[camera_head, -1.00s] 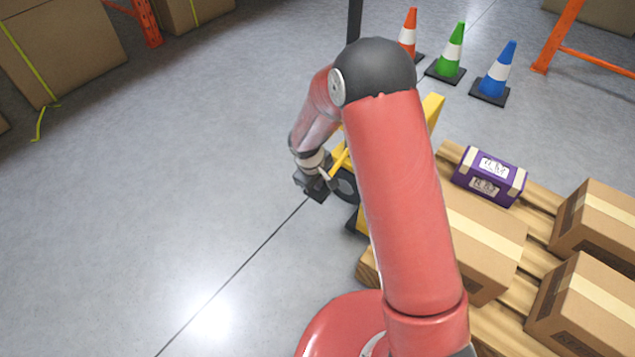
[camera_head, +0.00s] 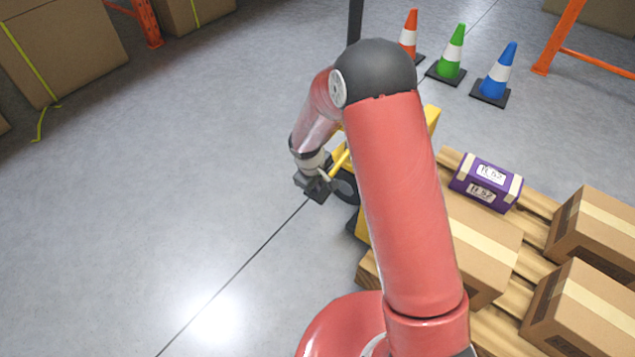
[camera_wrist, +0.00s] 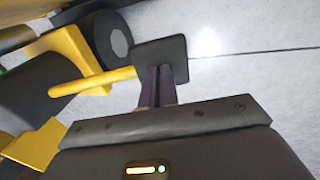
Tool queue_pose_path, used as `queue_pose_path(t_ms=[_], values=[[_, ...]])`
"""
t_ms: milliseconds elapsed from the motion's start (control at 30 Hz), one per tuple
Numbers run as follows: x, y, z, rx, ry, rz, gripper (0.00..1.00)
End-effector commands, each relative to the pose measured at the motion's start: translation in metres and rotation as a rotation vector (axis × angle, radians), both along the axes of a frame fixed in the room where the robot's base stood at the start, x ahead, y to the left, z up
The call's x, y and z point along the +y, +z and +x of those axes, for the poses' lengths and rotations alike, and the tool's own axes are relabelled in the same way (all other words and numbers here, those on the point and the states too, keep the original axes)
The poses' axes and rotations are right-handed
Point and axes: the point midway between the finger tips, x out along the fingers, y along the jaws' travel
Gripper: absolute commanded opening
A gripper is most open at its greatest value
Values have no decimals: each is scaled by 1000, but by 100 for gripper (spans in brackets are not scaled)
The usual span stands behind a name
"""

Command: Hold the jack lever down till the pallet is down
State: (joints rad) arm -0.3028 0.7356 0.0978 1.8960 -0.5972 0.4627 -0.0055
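The yellow pallet jack (camera_head: 431,118) is partly hidden behind my red arm. Its thin yellow lever (camera_head: 340,160) points to my gripper (camera_head: 318,190), left of the jack. In the wrist view, the yellow lever (camera_wrist: 88,83) ends at a dark pad (camera_wrist: 160,52). My gripper (camera_wrist: 157,85) has its two fingers together, with their tips against or just over this pad; exact contact is hard to tell. The wooden pallet (camera_head: 535,203) carries cartons (camera_head: 484,232) and a purple box (camera_head: 486,182). The pallet's gap to the floor is hidden.
An orange cone (camera_head: 409,35), a green cone (camera_head: 452,55) and a blue cone (camera_head: 495,75) stand behind the pallet. Orange rack parts (camera_head: 560,38) are at the upper right. Large cartons (camera_head: 65,50) stand upper left. The floor at left is clear.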

Motion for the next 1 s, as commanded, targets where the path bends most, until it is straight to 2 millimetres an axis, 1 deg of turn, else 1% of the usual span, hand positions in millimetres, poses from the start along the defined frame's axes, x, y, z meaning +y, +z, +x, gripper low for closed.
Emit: queue_pose_path(t_ms=[33, 167, 333, 367, 500, 600, 700, 833, 1000], values=[[0, -6, -4, 12, 0, -1, 0], [1, 10, -3, 9, 0, 0, 0], [6, 49, 0, -2, -2, 2, 0], [7, 54, -2, -3, -2, 2, 0], [13, 86, -9, -4, -2, 2, 0], [17, 106, -14, -5, -2, 2, 0], [19, 121, -17, -4, -2, 2, 0], [21, 132, -20, -3, -2, 1, 0], [22, 136, -21, -3, -2, 1, 0]])
